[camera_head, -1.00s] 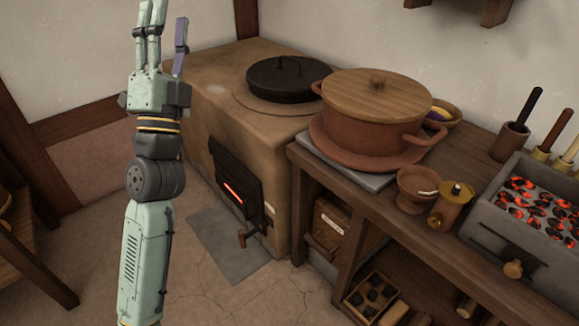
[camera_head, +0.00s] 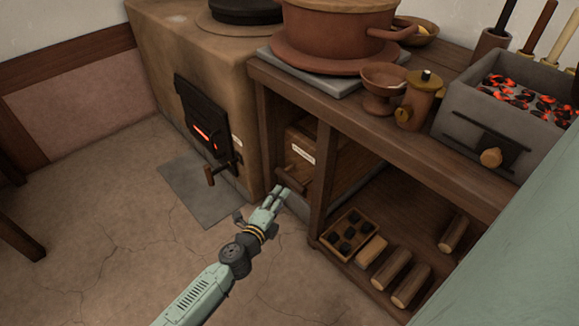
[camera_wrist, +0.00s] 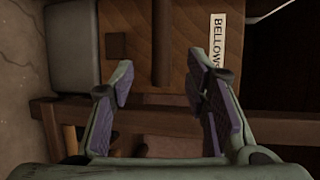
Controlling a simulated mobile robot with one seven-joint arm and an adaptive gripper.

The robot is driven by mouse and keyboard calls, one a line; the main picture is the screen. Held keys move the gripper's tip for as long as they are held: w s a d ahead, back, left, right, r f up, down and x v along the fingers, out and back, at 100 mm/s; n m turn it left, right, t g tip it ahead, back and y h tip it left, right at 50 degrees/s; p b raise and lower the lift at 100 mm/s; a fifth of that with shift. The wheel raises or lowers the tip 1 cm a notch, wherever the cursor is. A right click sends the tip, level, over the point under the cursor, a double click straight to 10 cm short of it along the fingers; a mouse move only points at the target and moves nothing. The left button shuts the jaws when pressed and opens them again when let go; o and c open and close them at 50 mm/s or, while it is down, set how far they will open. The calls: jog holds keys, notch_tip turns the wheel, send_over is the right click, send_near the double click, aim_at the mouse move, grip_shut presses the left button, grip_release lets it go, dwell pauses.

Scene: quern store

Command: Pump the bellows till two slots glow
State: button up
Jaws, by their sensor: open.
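The bellows (camera_head: 330,162) is a wooden box under the counter with a white label; the label reads BELLOWS in the wrist view (camera_wrist: 217,40). Its wooden bar handle (camera_head: 298,177) sticks out at the front, and the handle also shows in the wrist view (camera_wrist: 162,45). My gripper (camera_head: 282,193) is open and empty, just in front of the handle. In the wrist view the handle lies between the lines of the two fingers (camera_wrist: 163,85); I cannot tell whether it touches them. The dark stove door (camera_head: 207,120) has an orange glowing strip; the separate slots are too small to count.
The lower shelf holds a compartment tray (camera_head: 349,233) with dark lumps and several logs (camera_head: 390,270). The door's handle (camera_head: 212,175) juts out left of my gripper. The floor in front is clear.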

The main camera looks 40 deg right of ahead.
aim_at(290, 184)
jog(key=b+x, duration=0.1)
jog(key=x, duration=0.9)
jog(key=shift+d+r+b, duration=0.1)
jog(key=shift+b, duration=0.2)
jog(key=shift+c, duration=0.4)
grip_shut()
